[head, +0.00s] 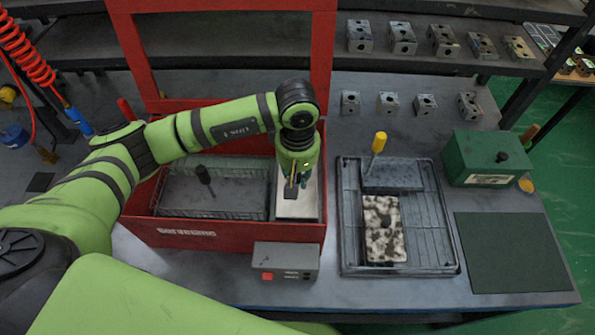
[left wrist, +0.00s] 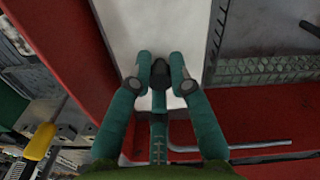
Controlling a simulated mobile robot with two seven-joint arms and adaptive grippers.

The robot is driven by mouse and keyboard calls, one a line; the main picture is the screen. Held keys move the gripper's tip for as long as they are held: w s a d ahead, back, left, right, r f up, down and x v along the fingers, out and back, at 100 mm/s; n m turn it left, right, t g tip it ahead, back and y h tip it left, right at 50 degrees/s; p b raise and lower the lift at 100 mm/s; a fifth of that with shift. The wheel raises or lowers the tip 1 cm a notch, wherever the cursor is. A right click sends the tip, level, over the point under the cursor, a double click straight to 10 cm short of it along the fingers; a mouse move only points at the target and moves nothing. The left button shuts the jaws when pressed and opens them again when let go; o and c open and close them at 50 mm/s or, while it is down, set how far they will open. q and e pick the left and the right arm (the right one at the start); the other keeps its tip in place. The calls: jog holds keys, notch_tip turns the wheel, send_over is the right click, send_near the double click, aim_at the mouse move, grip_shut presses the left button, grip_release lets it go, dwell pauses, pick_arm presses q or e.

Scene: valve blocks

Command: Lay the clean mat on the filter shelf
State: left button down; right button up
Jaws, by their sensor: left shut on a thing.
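The clean mat (head: 309,200) is a white, flat rectangle with a dark grip tab (head: 289,193). It lies level in the right end of the red washer tub (head: 235,235). My left gripper (head: 294,180) points down over it and is shut on the tab. In the left wrist view the fingers (left wrist: 160,84) close around the dark tab on the white mat (left wrist: 145,25). The filter shelf is hidden under the mat; I cannot tell whether the mat rests fully on it. My right gripper is not in view.
A mesh basket (head: 225,195) with a dark-handled tool fills the tub's left part. A speckled, stained mat (head: 384,245) lies in a grey tray (head: 430,215) with a yellow-handled tool (head: 378,143). A grey control box (head: 286,261) stands in front. A green box (head: 485,157) and dark pad (head: 512,252) are right.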

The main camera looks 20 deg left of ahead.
aim_at(298, 175)
pick_arm(q)
jog(key=shift+f, duration=0.15)
jog(key=c, duration=1.1)
grip_release()
jog(key=shift+c, duration=0.2)
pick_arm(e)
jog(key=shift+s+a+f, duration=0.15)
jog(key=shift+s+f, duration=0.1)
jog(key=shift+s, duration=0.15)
pick_arm(q)
jog(key=shift+r, duration=0.2)
notch_tip(298, 175, up, 12)
jog(key=b, duration=0.4)
jog(key=shift+b, duration=0.3)
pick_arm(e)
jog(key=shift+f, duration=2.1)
